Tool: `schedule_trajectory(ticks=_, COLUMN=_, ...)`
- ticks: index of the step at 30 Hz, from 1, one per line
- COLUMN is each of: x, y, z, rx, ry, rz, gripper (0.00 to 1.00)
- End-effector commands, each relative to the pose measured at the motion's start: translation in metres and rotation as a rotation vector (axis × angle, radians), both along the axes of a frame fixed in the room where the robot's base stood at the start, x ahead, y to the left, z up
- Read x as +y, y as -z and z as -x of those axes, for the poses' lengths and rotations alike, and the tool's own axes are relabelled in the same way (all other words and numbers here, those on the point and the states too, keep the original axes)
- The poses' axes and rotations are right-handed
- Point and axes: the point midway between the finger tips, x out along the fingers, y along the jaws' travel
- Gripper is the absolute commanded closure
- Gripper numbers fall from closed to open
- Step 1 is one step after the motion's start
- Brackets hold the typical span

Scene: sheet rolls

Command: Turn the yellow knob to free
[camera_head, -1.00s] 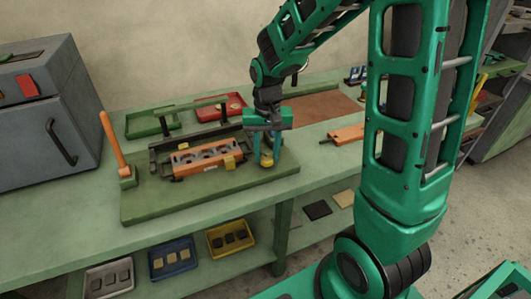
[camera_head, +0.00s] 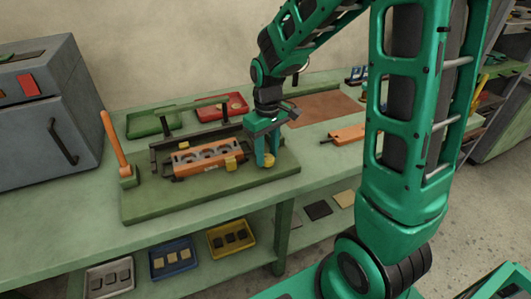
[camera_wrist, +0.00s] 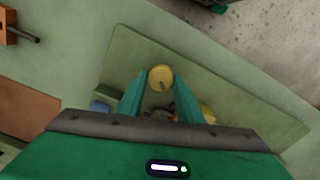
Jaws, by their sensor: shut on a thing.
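The yellow knob (camera_head: 268,160) sits at the right end of the green base plate (camera_head: 200,189) on the bench. My gripper (camera_head: 266,153) points down over it and is shut on it, one finger at each side. In the wrist view the round top of the knob (camera_wrist: 160,77) shows between the two teal fingertips (camera_wrist: 158,80). It has a small dark mark on its face. An orange block with round recesses (camera_head: 205,160) sits on the plate left of my gripper. A yellow clamp piece (camera_head: 230,163) is at the block's right end.
An orange-handled lever (camera_head: 115,148) stands at the plate's left. Green (camera_head: 152,123) and red (camera_head: 220,107) trays lie behind. Another orange piece (camera_head: 346,135) lies to the right. A grey cabinet (camera_head: 50,110) stands at far left. The bench front left is clear.

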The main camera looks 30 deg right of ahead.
Motion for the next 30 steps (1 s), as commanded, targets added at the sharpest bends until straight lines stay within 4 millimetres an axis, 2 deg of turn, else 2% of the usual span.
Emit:
schedule_trajectory(ticks=1, x=0.0, y=-0.002, z=-0.004, rx=-0.012, ry=-0.006, rz=0.0, gripper=0.9)
schedule_trajectory(ticks=14, x=0.0, y=-0.003, z=-0.005, rx=-0.013, ry=-0.013, rz=0.0, gripper=0.9)
schedule_trajectory(ticks=15, x=0.0, y=-0.003, z=-0.004, rx=-0.012, ry=-0.012, rz=0.0, gripper=0.6)
schedule_trajectory(ticks=17, x=0.0, y=-0.002, z=-0.004, rx=-0.011, ry=-0.012, rz=0.0, gripper=0.49)
schedule_trajectory(ticks=26, x=0.0, y=-0.002, z=-0.002, rx=-0.005, ry=-0.012, rz=0.0, gripper=0.49)
schedule_trajectory(ticks=30, x=0.0, y=-0.012, z=-0.002, rx=-0.006, ry=-0.012, rz=0.0, gripper=0.49)
